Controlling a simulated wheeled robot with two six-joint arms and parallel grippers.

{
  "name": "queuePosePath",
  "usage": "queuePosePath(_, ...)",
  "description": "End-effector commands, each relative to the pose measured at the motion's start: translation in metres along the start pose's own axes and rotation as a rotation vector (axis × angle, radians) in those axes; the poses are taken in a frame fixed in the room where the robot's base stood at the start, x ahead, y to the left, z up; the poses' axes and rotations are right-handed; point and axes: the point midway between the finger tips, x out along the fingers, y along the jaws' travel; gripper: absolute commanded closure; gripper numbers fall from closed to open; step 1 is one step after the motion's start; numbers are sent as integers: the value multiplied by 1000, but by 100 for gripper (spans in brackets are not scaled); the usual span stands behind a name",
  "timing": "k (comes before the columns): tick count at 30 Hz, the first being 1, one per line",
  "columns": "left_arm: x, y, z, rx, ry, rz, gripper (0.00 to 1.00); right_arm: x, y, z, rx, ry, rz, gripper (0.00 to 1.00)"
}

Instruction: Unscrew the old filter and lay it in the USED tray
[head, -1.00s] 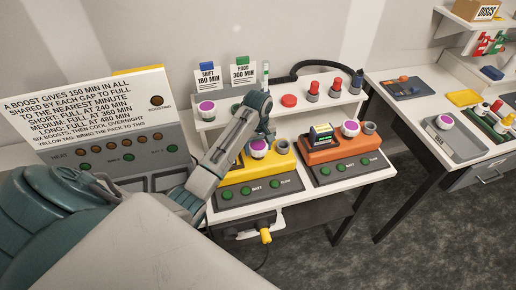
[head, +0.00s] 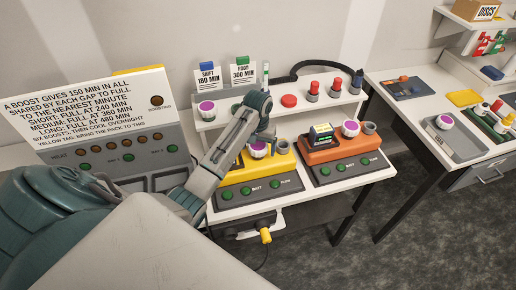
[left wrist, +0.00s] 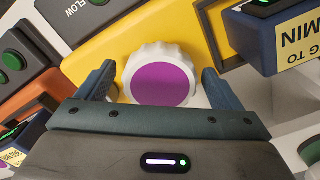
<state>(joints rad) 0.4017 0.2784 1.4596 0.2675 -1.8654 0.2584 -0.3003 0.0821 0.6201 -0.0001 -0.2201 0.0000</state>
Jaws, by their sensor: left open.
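A white, ribbed filter with a purple top (head: 258,150) sits on the yellow pump unit (head: 232,172) on the middle bench. In the left wrist view the filter (left wrist: 160,82) shows close up, upright on the yellow housing (left wrist: 116,42). My left gripper (left wrist: 158,88) is open, with one finger on each side of the filter and a small gap to it on both sides. In the head view the left gripper (head: 264,137) is over the filter and partly hides it. My right gripper is not in view. No tray label reading USED can be made out.
An orange pump unit (head: 330,150) with another purple-topped filter (head: 351,128) stands to the right. A shelf behind holds several caps and a purple-topped piece (head: 207,109). A sign panel (head: 85,110) stands left.

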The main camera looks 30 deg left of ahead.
Motion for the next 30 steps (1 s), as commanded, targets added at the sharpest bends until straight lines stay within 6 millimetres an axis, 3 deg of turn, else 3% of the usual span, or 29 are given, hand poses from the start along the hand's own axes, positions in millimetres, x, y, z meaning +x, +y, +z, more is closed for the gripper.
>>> queuePosePath(30,0,0,0,1384,0,0,13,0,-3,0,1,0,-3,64)
